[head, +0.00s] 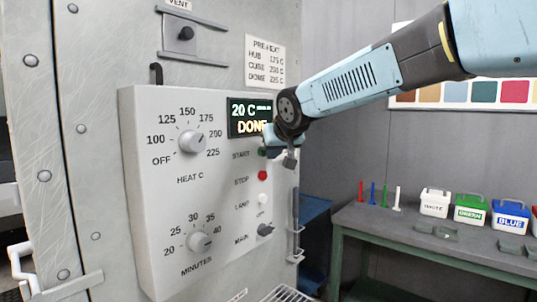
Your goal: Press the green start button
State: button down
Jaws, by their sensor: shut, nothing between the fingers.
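The green start button (262,152) is on the pale control box, right of the START label and just below the display (250,118), which reads 20 C and DONE. It is small and partly hidden by my arm's end. My gripper (290,161) is shut and empty, just right of the button in the head view. I cannot tell whether it touches the button or how far in front of the panel it is.
The red stop button (262,175), a white button (264,199) and the MAIN switch (265,230) sit below. The heat knob (192,142) and minutes knob (200,243) are left. A vertical handle (296,225) stands right. A bench (400,232) holds labelled tubs.

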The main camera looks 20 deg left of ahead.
jog(key=shift+w+a, duration=0.2)
jog(key=shift+a, duration=0.25)
dwell(0.6)
jog(key=shift+d, duration=0.15)
dwell(0.3)
jog(key=shift+s+d, duration=0.35)
jog(key=shift+d, duration=0.35)
jog(key=shift+s+d, duration=0.3)
jog(key=shift+d, duration=0.45)
jog(key=shift+s+d, duration=0.35)
jog(key=shift+d, duration=0.45)
jog(key=shift+s+d, duration=0.3)
jog(key=shift+d, duration=0.45)
